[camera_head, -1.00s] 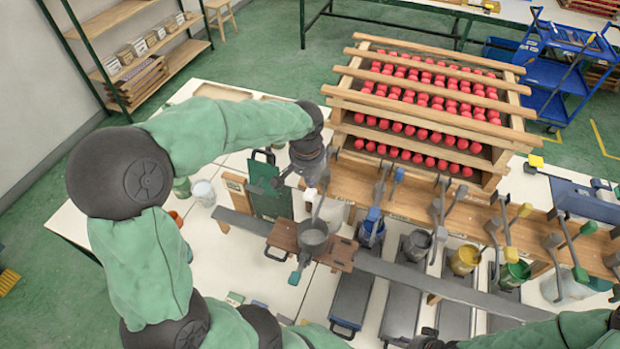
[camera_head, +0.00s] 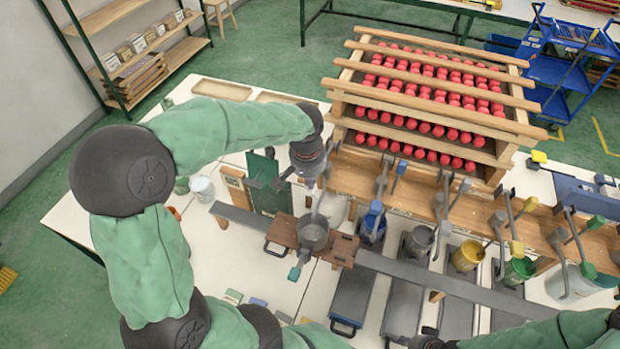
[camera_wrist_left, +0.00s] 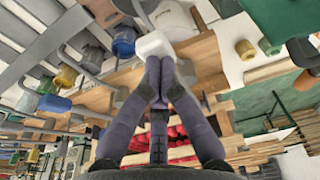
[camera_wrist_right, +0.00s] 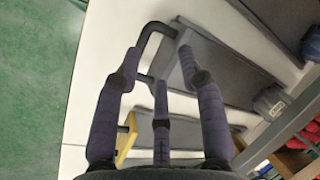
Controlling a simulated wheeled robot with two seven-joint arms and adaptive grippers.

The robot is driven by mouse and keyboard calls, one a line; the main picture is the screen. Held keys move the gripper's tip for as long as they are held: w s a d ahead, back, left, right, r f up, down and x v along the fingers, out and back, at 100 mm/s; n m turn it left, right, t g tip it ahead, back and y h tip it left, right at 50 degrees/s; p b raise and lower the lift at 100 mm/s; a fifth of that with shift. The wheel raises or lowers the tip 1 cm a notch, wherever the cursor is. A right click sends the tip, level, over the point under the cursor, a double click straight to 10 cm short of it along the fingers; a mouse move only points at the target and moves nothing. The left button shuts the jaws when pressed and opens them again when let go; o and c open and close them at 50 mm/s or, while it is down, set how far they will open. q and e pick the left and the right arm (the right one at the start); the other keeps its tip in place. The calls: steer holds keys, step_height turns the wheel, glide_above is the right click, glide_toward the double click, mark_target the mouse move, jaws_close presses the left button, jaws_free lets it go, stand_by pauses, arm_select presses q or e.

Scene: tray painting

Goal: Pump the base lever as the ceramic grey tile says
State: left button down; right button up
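My left gripper (camera_head: 312,183) is over the leftmost station, above a dark grey pot (camera_head: 313,236) on a brown wooden board (camera_head: 342,250). In the left wrist view its fingers (camera_wrist_left: 160,66) are drawn together, tips at the lower edge of a white block (camera_wrist_left: 168,40), perhaps a lever's knob; whether they touch it I cannot tell. My right gripper (camera_wrist_right: 158,65) is open and empty in the right wrist view, near a black tray handle (camera_wrist_right: 150,35). Small tiles (camera_head: 233,297) lie at the table's front; I cannot tell which is the ceramic grey one.
Blue (camera_head: 373,222), grey (camera_head: 420,240), yellow (camera_head: 467,256) and green (camera_head: 518,268) pots stand in a row to the right, with levers above them and dark trays (camera_head: 352,298) in front. A wooden rack (camera_head: 430,95) of red pieces stands behind.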

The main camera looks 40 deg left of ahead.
steer(key=shift+f+b, duration=2.7)
steer(key=shift+f, duration=0.15)
arm_select(q)
step_height(320, 180, down, 8)
arm_select(e)
steer(key=shift+s+f+b, duration=0.15)
steer(key=shift+f+b, duration=0.1)
steer(key=shift+b, duration=0.05)
steer(key=shift+r+p, duration=0.35)
steer(key=shift+p, duration=0.2)
arm_select(q)
step_height(320, 180, up, 11)
steer(key=p, duration=0.7)
steer(key=shift+r, duration=0.15)
arm_select(e)
step_height(320, 180, up, 7)
arm_select(q)
steer(key=shift+f, duration=0.2)
